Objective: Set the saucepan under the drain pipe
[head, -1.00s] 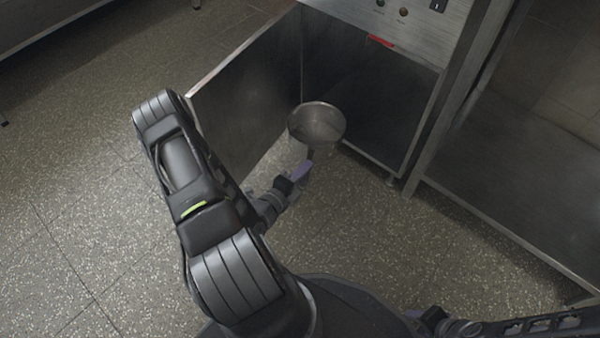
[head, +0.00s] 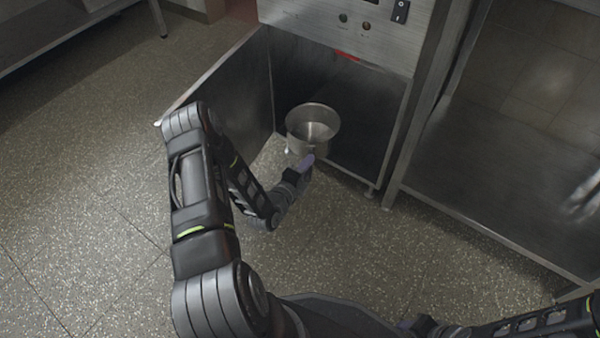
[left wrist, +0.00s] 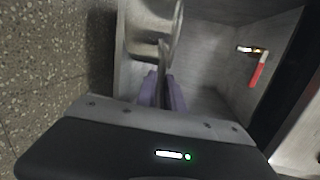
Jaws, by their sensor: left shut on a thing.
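The saucepan (head: 313,124) is a round steel pan, held upright at the front opening of the open steel cabinet in the head view. My left gripper (head: 307,163) is shut on its handle, on the near side of the pan. In the left wrist view the purple fingers (left wrist: 162,92) are closed on the handle and part of the saucepan (left wrist: 150,45) shows beyond them. A pipe with a red lever (left wrist: 257,70), which looks like the drain pipe's valve, is inside the cabinet to the right. Only a red piece (head: 347,57) of it shows in the head view.
The cabinet's open door (head: 225,95) stands on the left, close to my left arm. A control panel (head: 365,22) is above the opening. A steel table with a low shelf (head: 500,165) stands to the right. The floor (head: 350,235) in front is clear.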

